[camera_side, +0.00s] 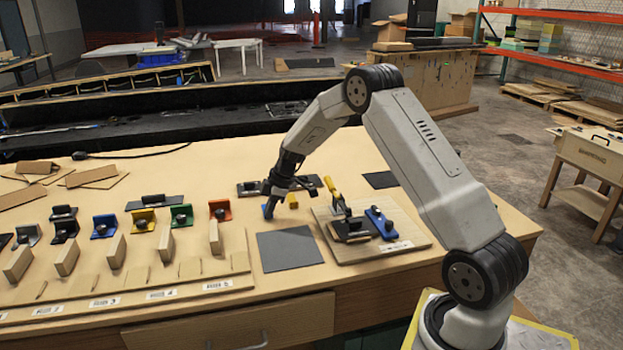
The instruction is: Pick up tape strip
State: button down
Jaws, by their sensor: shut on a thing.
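My gripper (279,203) points down over the wooden bench (200,170), left of the wooden board. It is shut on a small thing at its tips. A small blue piece (267,211) shows at the left of the tips, and a small yellow piece (292,201) at the right. The picture is too small to tell which of these, if either, is the tape strip, or whether they touch the bench. A dark flat plate (250,188) lies partly behind the gripper.
A wooden board (404,247) at right carries a black block (352,230), a blue part (381,223) and a yellow-handled piece (333,187). A dark grey mat (289,249) lies in front of the gripper. At left stand several coloured brackets (143,219) and upright wooden blocks (115,251).

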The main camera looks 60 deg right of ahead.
jog(key=shift+r, duration=0.45)
notch_tip(320, 180, up, 2)
jog(key=s+a+r, duration=0.4)
jog(key=s+r, duration=0.6)
jog(key=s, duration=0.3)
jog(key=shift+s, duration=0.2)
jog(key=shift+a, duration=0.1)
jog(key=shift+r, duration=0.1)
jog(key=shift+r, duration=1.9)
